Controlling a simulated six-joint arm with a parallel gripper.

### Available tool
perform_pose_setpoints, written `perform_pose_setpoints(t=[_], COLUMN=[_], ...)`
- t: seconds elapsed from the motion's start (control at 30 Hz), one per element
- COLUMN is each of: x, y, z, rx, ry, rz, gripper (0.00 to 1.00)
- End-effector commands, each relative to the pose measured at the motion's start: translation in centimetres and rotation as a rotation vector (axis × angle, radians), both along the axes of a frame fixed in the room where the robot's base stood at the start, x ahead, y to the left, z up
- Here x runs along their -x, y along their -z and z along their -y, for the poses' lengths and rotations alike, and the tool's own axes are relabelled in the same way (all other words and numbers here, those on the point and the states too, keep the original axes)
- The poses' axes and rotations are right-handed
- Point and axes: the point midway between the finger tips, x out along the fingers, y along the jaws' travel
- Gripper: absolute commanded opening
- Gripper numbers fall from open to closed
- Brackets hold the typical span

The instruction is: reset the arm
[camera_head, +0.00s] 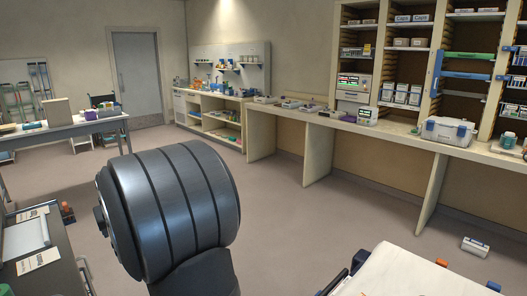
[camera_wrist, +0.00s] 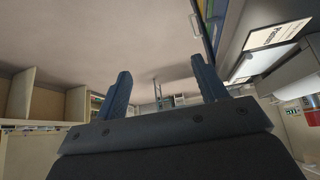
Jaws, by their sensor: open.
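In the wrist view my gripper (camera_wrist: 161,92) shows as two dark blue fingers standing well apart on a dark base. It is open, with nothing between the fingers. Behind it the room appears upside down or strongly tilted, with shelving at the left and bright panels at the right. In the head view a large dark grey ribbed cylinder of my arm (camera_head: 172,208) fills the lower middle. My gripper does not show in the head view.
A long counter (camera_head: 385,133) with shelves above runs along the right wall, bearing a grey-blue case (camera_head: 448,131). A white-topped stretcher (camera_head: 400,276) is at lower right. A dark bench (camera_head: 45,262) is at lower left. A small box (camera_head: 475,246) lies on the floor. The middle floor is clear.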

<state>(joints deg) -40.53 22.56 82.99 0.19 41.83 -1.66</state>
Motion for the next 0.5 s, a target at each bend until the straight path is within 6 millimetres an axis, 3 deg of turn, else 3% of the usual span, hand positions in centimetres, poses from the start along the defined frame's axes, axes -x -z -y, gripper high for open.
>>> perform_pose_setpoints(t=[0.5], x=[-6.6], y=[2.5], z=[7.9], rx=[0.005], ry=[0.178], rz=[0.002], gripper=[0.65])
